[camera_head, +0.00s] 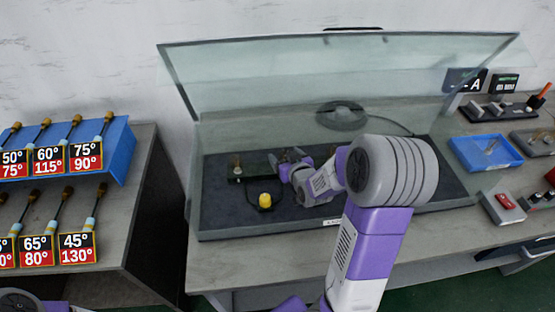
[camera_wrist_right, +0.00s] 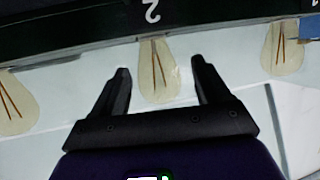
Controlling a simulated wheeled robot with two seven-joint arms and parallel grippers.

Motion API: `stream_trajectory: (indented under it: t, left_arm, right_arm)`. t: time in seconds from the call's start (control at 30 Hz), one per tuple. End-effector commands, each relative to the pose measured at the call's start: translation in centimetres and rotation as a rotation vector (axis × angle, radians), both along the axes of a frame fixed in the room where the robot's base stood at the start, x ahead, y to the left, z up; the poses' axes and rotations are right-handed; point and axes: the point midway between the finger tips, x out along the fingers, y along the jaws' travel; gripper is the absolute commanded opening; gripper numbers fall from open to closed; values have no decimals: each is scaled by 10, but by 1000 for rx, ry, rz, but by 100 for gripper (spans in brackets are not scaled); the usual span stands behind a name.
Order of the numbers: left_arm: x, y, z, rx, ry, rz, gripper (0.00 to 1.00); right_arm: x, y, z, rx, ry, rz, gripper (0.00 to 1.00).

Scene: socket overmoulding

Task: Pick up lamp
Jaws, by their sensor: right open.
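In the right wrist view a clear glass lamp (camera_wrist_right: 158,80) with a thin filament hangs in the picture from a dark strip (camera_wrist_right: 100,30) marked with an upside-down 2. My right gripper (camera_wrist_right: 160,70) is open, with one finger on each side of this lamp. I see no clear contact between fingers and glass. Two more lamps show, one at the left (camera_wrist_right: 15,105) and one at the right (camera_wrist_right: 283,50). In the head view my right gripper (camera_head: 286,157) is small, inside the glass-fronted station, and the lamp by it cannot be made out. My left gripper is out of view.
A tilted glass cover (camera_head: 330,75) stands over the dark station mat (camera_head: 225,215). A yellow knob (camera_head: 265,200) is near my right gripper. A blue rack (camera_head: 120,150) with labelled tools is at the left. A blue tray (camera_head: 465,150) is at the right.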

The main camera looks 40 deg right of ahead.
Motion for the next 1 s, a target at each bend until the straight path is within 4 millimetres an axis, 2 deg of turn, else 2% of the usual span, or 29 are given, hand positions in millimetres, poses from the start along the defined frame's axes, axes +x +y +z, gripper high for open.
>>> stream_trajectory:
  t: [0.3, 0.37, 0.67, 0.87, 1.0]
  left_arm:
    - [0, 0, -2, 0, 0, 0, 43]
    - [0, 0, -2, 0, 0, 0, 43]
    - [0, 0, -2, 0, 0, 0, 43]
    - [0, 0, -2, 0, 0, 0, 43]
    - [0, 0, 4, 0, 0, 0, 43]
  right_arm:
    - [1, -4, -2, 0, 0, -4, 75]
    - [1, -4, -2, 0, 0, -4, 68]
    - [1, -4, -2, 0, -1, -4, 22]
    - [1, -4, -2, 0, -1, -4, 19]
    - [1, -4, 9, 0, -4, -5, 19]
